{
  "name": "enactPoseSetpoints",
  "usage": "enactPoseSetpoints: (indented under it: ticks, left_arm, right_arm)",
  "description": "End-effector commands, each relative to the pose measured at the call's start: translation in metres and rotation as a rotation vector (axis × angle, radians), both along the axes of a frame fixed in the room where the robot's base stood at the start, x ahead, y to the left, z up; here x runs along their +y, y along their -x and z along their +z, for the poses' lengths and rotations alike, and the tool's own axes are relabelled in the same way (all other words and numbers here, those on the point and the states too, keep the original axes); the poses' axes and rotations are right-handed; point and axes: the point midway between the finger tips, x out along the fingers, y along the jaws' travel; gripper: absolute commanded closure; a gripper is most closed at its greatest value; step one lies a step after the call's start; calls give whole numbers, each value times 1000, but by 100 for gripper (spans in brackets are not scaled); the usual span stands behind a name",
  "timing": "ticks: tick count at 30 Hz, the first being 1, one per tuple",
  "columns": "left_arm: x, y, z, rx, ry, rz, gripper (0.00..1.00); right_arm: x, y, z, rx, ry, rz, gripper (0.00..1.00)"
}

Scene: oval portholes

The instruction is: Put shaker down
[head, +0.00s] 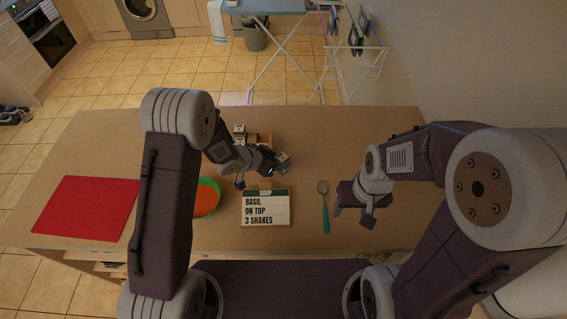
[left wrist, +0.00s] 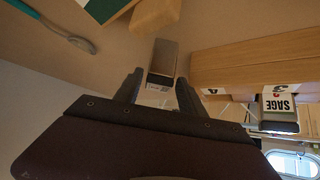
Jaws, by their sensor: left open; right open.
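A shaker with a grey metallic top (left wrist: 163,57) and a pale body stands between the two fingers of my left gripper (left wrist: 160,92) in the left wrist view. The fingers are open, with the shaker between them; I cannot tell whether either finger touches it. In the head view my left gripper (head: 278,165) is over the table, just right of and nearer than the wooden rack (head: 265,139). A shaker marked SAGE (left wrist: 279,104) is at the rack, right in the left wrist view. My right gripper (head: 353,214) is open and empty, right of the spoon.
A card (head: 265,209) reads SOUP, BASIL ON TOP, 3 SHAKES. Left of it is a green-rimmed bowl (head: 207,198) of orange soup, partly hidden by my left arm. A spoon (head: 324,206) lies right of the card. A red mat (head: 85,209) lies at the left. The table's back right is clear.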

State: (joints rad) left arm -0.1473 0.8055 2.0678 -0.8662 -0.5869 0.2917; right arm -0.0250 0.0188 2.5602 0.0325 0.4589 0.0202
Motion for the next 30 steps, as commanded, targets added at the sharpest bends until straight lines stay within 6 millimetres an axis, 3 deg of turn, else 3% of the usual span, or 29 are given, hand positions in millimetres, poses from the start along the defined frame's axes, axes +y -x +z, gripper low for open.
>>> enactPoseSetpoints:
  ticks: [8, 15, 23, 28, 30]
  left_arm:
    - [-10, -10, -13, -1, 0, -1, 53]
    - [-31, -29, -42, -2, 0, 0, 53]
    - [-32, -31, -45, -2, -1, 1, 53]
    - [-32, -31, -45, -2, -1, 1, 100]
    - [-32, -31, -45, -3, 0, 1, 100]
  right_arm:
    - [0, 0, 3, 0, 0, 0, 42]
    - [0, 0, 10, 0, 0, 0, 42]
    - [0, 0, 9, 0, 0, 0, 42]
    - [0, 0, 9, 0, 0, 0, 42]
    - [0, 0, 9, 0, 0, 0, 42]
